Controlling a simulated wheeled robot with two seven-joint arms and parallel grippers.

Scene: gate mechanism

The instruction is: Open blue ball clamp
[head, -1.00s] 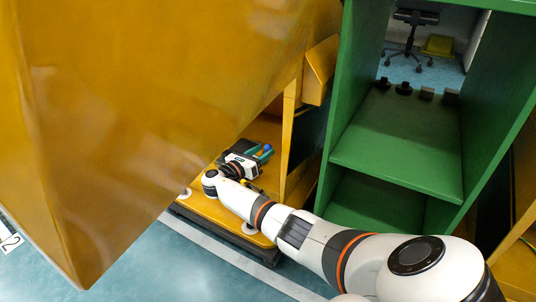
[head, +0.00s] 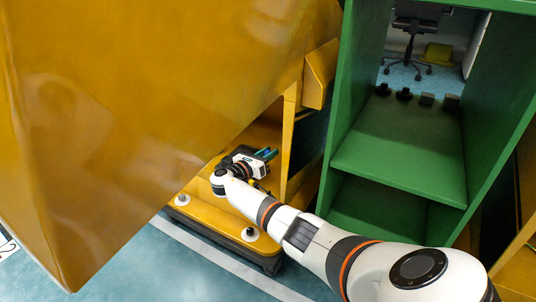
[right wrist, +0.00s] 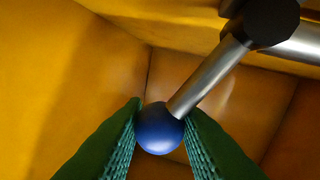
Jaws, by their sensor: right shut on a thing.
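The blue ball (right wrist: 160,130) of the clamp sits at the end of a metal rod (right wrist: 207,77) that runs up right to a dark joint (right wrist: 262,20) in the right wrist view. My right gripper (right wrist: 162,122) has its green ribbed fingers on both sides of the ball and is shut on it. In the head view my right gripper (head: 266,156) reaches in by the yellow structure, and the ball is mostly hidden there. My left gripper is not in view.
A large yellow panel (head: 130,120) fills the left of the head view. A green shelf unit (head: 400,150) with several small dark objects (head: 404,94) stands at right. A yellow base (head: 222,222) lies under my right arm. Yellow walls (right wrist: 70,80) surround the clamp closely.

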